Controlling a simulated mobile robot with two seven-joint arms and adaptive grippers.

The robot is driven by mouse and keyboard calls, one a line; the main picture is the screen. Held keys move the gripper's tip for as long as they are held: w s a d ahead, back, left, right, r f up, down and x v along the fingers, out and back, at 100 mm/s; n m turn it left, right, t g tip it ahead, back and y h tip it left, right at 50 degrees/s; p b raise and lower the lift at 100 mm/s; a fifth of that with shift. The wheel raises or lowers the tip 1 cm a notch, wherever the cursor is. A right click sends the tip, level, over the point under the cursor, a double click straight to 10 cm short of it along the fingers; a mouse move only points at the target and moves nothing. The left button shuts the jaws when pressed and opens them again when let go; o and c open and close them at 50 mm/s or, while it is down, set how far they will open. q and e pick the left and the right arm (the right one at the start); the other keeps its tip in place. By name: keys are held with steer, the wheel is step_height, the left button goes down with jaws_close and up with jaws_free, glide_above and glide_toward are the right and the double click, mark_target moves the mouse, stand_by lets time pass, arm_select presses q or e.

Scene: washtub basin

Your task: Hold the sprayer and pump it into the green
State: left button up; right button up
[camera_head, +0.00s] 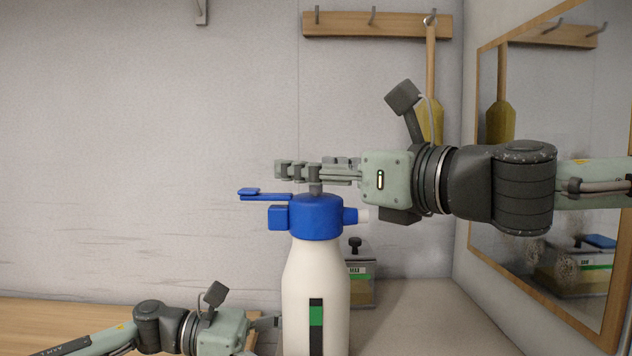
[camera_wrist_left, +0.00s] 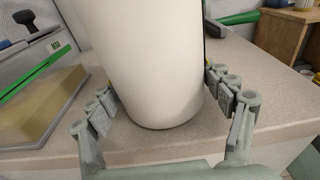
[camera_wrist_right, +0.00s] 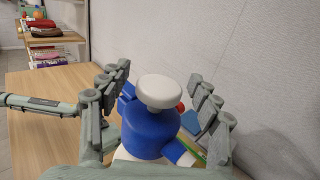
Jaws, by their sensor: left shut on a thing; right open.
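The sprayer (camera_head: 316,270) stands upright at the centre, a white bottle with a blue head (camera_head: 316,216). A black strip with a green block (camera_head: 316,316) runs down its front; the strip's lower end is near the picture's bottom edge. My left gripper (camera_head: 272,322) is shut on the lower bottle from the left. The left wrist view shows its fingers on both sides of the white body (camera_wrist_left: 150,60). My right gripper (camera_head: 300,171) is open above the blue head. In the right wrist view the white pump knob (camera_wrist_right: 160,91) sits between its spread fingers, which hide the knob in the head view.
A box with a black knob (camera_head: 360,285) stands behind the sprayer to the right. A framed mirror (camera_head: 555,150) is on the right wall. A wooden hook rail (camera_head: 375,25) with a hanging paddle (camera_head: 431,110) is on the back wall. The counter (camera_head: 430,320) at right is clear.

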jaws_close()
step_height(320, 180, up, 7)
stand_by(0.6)
jaws_free()
steer(key=shift+f, duration=0.15)
steer(key=v, duration=0.7)
steer(key=shift+s+d, duration=0.2)
steer(key=shift+s, duration=0.05)
